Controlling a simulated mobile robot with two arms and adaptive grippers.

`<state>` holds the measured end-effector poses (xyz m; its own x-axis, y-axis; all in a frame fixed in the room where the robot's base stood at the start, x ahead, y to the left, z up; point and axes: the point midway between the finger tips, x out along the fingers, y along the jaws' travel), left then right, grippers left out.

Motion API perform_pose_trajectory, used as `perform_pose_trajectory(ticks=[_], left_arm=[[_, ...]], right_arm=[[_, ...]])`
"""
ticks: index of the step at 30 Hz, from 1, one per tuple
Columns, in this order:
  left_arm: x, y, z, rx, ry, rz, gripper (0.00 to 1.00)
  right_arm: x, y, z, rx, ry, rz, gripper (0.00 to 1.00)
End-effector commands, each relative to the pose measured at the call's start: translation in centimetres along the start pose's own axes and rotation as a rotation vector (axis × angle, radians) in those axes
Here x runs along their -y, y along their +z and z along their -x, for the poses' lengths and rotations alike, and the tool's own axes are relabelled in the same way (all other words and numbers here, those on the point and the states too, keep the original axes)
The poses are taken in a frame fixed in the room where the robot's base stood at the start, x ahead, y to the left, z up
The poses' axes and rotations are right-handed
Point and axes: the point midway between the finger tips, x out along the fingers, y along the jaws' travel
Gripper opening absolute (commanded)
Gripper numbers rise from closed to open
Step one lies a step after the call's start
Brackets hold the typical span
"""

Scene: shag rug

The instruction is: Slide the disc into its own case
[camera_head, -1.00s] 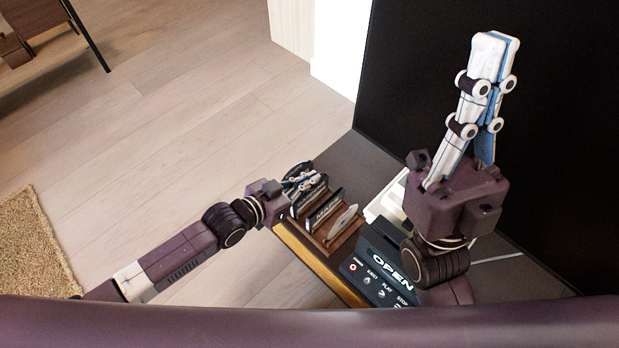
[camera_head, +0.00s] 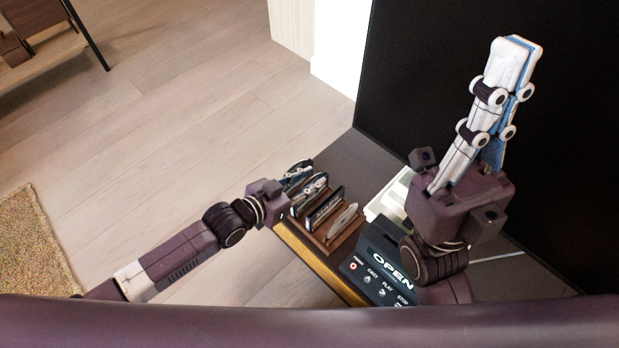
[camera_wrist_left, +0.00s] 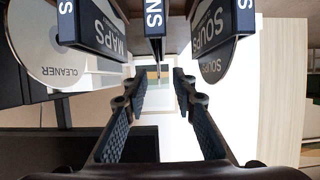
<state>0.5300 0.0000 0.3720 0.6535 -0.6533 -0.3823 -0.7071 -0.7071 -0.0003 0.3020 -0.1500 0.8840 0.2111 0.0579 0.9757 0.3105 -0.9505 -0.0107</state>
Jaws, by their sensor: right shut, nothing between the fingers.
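Several cases stand on edge in a brown rack (camera_head: 318,240). In the left wrist view I read a MAPS case (camera_wrist_left: 95,25), a partly cut off case ending in NS (camera_wrist_left: 153,18) and a SOUPS case (camera_wrist_left: 212,18). A pale CLEANER disc (camera_wrist_left: 42,45) shows at the left, and a dark SOUPS disc (camera_wrist_left: 213,62) shows below the SOUPS case. My right gripper (camera_head: 517,46) is shut and empty, raised at the right.
A black player (camera_head: 372,275) marked OPEN stands right of the rack, with a pale object (camera_head: 390,203) behind it. A black panel (camera_head: 450,70) rises behind the table. Wood floor (camera_head: 200,120) lies to the left, with a rug (camera_head: 30,240).

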Motion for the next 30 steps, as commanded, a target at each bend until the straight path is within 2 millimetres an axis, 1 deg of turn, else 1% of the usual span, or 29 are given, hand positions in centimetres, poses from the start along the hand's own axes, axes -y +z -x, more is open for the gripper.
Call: perform_pose_trajectory(ticks=[7, 11, 14, 21, 24, 27, 30], left_arm=[[0.0, 0.0, 0.2, 0.0, 0.0, 0.0, 0.25], [0.0, 0.1, 1.4, 0.002, -0.001, 0.001, 0.25], [0.0, 0.2, 3.0, 0.003, 0.0, 0.001, 0.25], [0.0, 0.2, 8.1, 0.004, 0.0, 0.0, 0.25], [0.0, 0.2, 9.8, 0.004, 0.001, -0.001, 0.25], [0.0, 0.1, 11.0, 0.002, 0.0, 0.0, 0.25], [0.0, 0.1, 11.7, 0.0, 0.0, 0.0, 0.25]], right_arm=[[-0.1, 0.1, 0.1, 0.007, 0.004, 0.002, 0.0], [-0.1, 0.1, 0.1, 0.007, 0.003, 0.002, 0.0], [-0.1, 0.1, 0.1, 0.007, 0.002, 0.002, 0.0], [-0.1, 0.1, 0.1, 0.007, 0.002, 0.001, 0.0], [-0.1, 0.1, 0.1, 0.007, 0.001, 0.001, 0.0], [-0.1, 0.1, 0.1, 0.007, 0.001, 0.001, 0.0], [0.0, 0.1, 0.1, 0.007, 0.001, 0.001, 0.0]])
